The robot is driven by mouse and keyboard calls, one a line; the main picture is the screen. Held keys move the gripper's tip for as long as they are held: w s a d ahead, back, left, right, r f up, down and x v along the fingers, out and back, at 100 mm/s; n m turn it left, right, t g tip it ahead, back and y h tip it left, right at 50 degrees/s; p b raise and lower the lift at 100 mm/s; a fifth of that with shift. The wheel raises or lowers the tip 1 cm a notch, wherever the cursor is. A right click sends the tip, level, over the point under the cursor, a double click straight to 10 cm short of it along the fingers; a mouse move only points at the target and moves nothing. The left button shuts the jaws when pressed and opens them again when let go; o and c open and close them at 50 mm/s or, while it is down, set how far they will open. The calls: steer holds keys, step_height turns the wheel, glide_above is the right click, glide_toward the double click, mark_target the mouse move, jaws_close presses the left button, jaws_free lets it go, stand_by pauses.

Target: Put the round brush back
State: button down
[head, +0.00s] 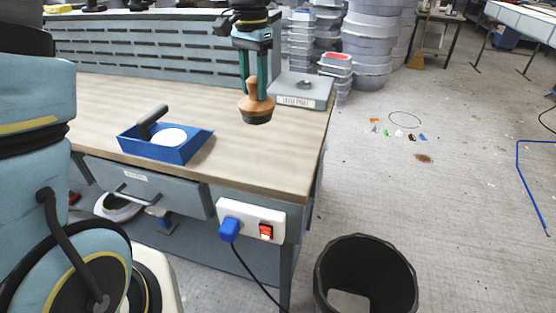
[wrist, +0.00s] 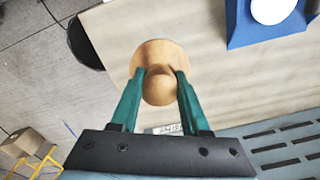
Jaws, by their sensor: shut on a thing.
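The round brush (head: 257,108) has a round wooden body with a knob and a dark bristle end facing down. My gripper (head: 257,85) is shut on its knob and holds it roughly upright, seemingly above the bench top. In the wrist view the brush (wrist: 158,58) sits between the fingertips of my gripper (wrist: 159,76). A grey block (head: 303,90) with a dark feature on top and a label on its front stands at the bench's back right corner, right of the brush. The label is too small to read.
A blue tray (head: 192,150) with a white disc and a dark-handled tool sits on the wooden bench (head: 95,105), left of the brush. A slotted grey panel (head: 150,52) backs the bench. A black bin (head: 330,265) stands on the floor in front.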

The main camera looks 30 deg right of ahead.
mark_target(258, 102)
steer(key=f, duration=0.1)
steer(key=f+p, duration=0.1)
steer(key=f, duration=0.3)
steer(key=shift+s+d+f, duration=0.15)
steer(key=shift+s, duration=0.25)
steer(key=shift+f+p, duration=0.65)
steer(key=shift+f, duration=1.65)
steer(key=shift+f, duration=0.1)
steer(key=shift+c, duration=1.9)
jaws_free()
step_height(258, 102, up, 12)
steer(key=shift+w+r+b, duration=0.1)
steer(key=shift+b, duration=1)
